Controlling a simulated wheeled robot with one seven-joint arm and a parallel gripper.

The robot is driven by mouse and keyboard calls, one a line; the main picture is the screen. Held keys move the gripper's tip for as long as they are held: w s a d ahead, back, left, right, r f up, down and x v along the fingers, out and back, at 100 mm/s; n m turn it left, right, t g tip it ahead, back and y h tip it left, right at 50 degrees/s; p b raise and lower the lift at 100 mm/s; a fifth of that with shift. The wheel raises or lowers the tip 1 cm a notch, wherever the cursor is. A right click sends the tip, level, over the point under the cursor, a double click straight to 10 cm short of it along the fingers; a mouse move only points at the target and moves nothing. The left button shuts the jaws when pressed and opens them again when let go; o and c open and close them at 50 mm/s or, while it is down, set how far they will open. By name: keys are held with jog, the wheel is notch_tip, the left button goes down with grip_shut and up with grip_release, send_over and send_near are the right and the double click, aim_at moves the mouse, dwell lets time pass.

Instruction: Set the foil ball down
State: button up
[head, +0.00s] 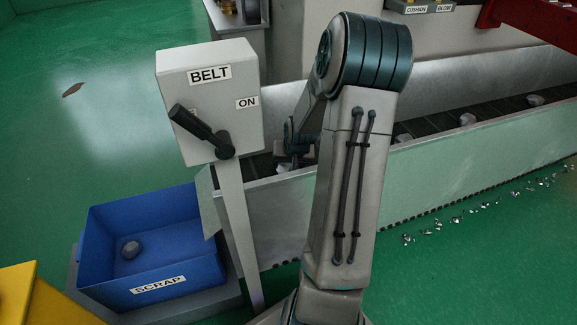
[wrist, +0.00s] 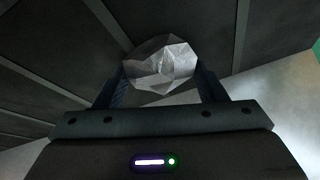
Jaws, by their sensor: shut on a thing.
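The foil ball (wrist: 162,62) is a crumpled, faceted silver lump in the wrist view. My gripper (wrist: 162,85) is shut on it, with one dark finger at each side. Dark belt slats show behind the ball; I cannot tell whether the ball touches them. The ball is hardly visible there.
Several grey lumps, one here (head: 467,119), lie along the belt to the right. A control box (head: 208,95) marked BELT and ON, with a black lever, stands left of my arm. Shiny scraps litter the right floor.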

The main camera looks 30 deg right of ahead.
jog(key=shift+f, duration=0.1)
jog(key=o, duration=1)
jog(key=shift+r, duration=0.2)
jog(key=p+v, duration=0.5)
jog(key=v, duration=0.7)
jog(key=shift+p, duration=0.4)
